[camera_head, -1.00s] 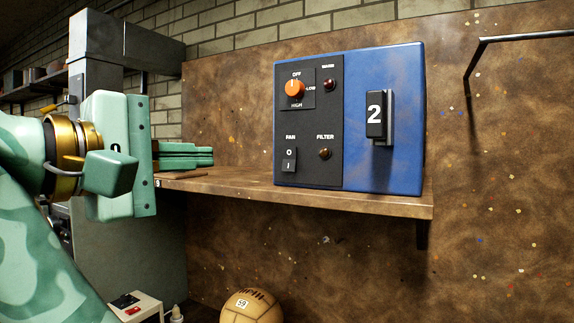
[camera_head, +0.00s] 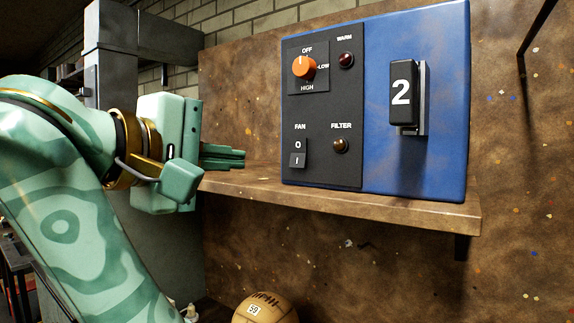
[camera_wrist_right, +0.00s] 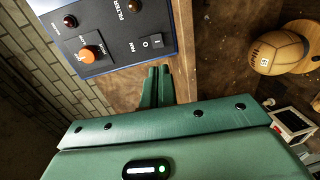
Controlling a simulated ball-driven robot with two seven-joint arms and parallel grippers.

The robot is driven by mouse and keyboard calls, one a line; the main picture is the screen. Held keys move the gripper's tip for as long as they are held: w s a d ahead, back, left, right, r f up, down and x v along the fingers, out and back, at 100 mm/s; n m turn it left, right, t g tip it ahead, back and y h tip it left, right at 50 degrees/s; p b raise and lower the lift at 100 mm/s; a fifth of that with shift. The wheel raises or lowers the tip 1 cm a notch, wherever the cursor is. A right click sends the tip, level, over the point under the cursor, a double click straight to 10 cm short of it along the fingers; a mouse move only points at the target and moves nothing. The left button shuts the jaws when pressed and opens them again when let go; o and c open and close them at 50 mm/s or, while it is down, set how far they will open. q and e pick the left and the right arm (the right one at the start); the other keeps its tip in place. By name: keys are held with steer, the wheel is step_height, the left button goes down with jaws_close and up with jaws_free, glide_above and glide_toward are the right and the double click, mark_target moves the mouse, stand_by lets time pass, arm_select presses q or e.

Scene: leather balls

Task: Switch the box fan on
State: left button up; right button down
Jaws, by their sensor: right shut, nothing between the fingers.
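The blue box (camera_head: 430,160) with a dark control panel stands on the brown shelf. Its fan rocker switch (camera_head: 298,153), marked O above and I below, is at the panel's lower left. The switch also shows in the wrist view (camera_wrist_right: 152,42); which way it is tipped I cannot tell. My right gripper (camera_head: 243,158) is left of the box, about level with the switch, pointing at the panel's side. Its green fingers (camera_wrist_right: 158,84) are together and empty, apart from the box. My left gripper is not in view.
The panel also carries an orange knob (camera_head: 304,67), a red lamp (camera_head: 346,60) and an amber filter lamp (camera_head: 340,145). A black handle marked 2 (camera_head: 403,92) sticks out at the right. The shelf (camera_head: 400,208) runs below. A ball (camera_head: 265,308) lies lower down.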

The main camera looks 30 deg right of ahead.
glide_toward(297, 165)
steer(key=x, duration=0.6)
steer(key=shift+w+d, duration=0.2)
steer(key=shift+d, duration=0.2)
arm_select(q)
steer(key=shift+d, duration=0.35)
arm_select(e)
steer(key=shift+w+d+f+h+b, duration=0.1)
steer(key=shift+d+f+h+b, duration=0.25)
steer(key=shift+b, duration=0.55)
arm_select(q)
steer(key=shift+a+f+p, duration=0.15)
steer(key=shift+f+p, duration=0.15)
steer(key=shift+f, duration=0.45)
arm_select(e)
steer(key=shift+a+r, duration=0.15)
steer(key=shift+r, duration=0.15)
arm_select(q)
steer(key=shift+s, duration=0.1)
arm_select(e)
steer(key=shift+f+t, duration=0.1)
steer(key=shift+t, duration=0.2)
